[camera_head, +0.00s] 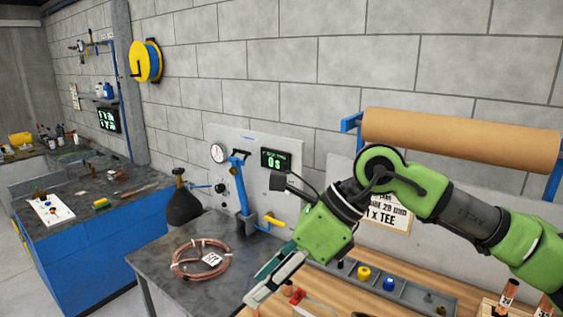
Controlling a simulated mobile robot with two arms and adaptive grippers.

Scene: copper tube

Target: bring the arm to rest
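My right arm comes in from the right in the head view, with green and dark grey links. Its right gripper (272,283) hangs above the left end of the wooden bench top, pointing down and to the left. Two fingers show close together, and I cannot tell whether they are apart or closed. I see nothing held between them. My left gripper does not show in this view.
A coil of copper tube (183,270) lies on the grey table (160,295). A grey parts tray (415,291) and copper pieces (507,293) lie below the arm. A brown paper roll (460,137) hangs behind. A gauge panel (222,140) stands on the wall side.

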